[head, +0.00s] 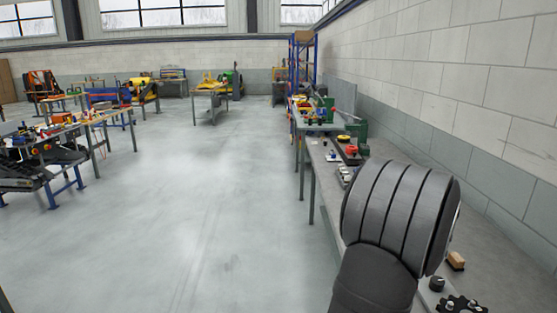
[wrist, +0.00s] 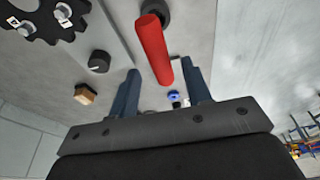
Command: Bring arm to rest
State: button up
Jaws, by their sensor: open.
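My gripper (wrist: 160,66) shows in the wrist view with its two dark blue fingers apart. A red rod or handle (wrist: 154,48) appears between and beyond the fingertips, with a dark round part (wrist: 156,10) at its far end. I see no finger closed on it, and I cannot tell how far away it is. In the head view my dark ribbed arm fills the lower right over the bench (head: 500,255), and my gripper is hidden there.
A wooden brush or block (head: 456,260), a black knob (head: 437,284) and a black toothed plate (head: 462,304) lie on the bench near my arm. A block wall (head: 480,90) runs along the right. The floor (head: 200,200) to the left is open.

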jog(key=x, duration=0.2)
jog(key=shift+s+f, duration=0.3)
jog(key=shift+f, duration=0.15)
jog(key=v, duration=1.3)
jog(key=x, duration=1.3)
jog(key=v, duration=0.2)
jog(key=w+v, duration=0.1)
jog(key=v, duration=0.1)
jog(key=shift+r, duration=0.4)
jog(key=s+d+r, duration=0.5)
jog(key=s+r, duration=0.2)
jog(key=s, duration=0.4)
jog(key=w+d+r+m+h, duration=0.1)
jog(key=w+d+m, duration=0.1)
jog(key=d, duration=0.4)
jog(key=w+d+r+m, duration=0.2)
jog(key=d, duration=0.4)
jog(key=x, duration=0.4)
jog(key=shift+s+f, duration=0.3)
